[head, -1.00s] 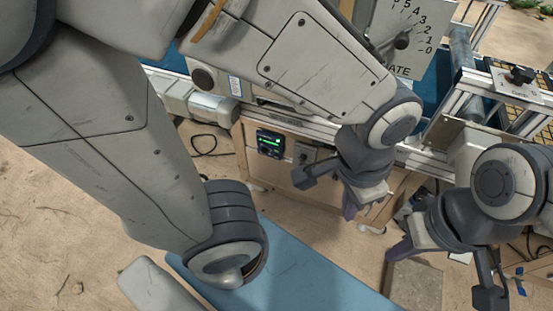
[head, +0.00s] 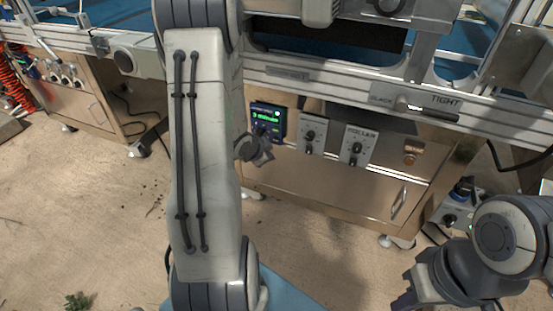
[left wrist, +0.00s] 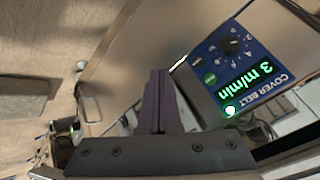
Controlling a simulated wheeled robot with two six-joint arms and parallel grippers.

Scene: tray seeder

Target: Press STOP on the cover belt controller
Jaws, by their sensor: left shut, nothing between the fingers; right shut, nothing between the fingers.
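In the left wrist view the controller (left wrist: 282,87) is upside down. Its display reads 3 m/min, beside a black dial (left wrist: 231,45), a green button (left wrist: 209,79) and a lit green lamp (left wrist: 230,111). I cannot read a STOP label. My left gripper (head: 264,138) is shut and empty, just in front of the controller's lower part; its dark fingers (left wrist: 160,74) point beside the box. Contact cannot be told. My right gripper (head: 405,301) is shut, low at the right, partly cut off.
Two pale dial panels (head: 312,135) (head: 358,146) sit right of the controller. A metal rail (head: 330,82) with a SLACK/TIGHT scale runs above. A grey box with a dark knob (head: 455,207) stands near my right arm. The floor at left is open.

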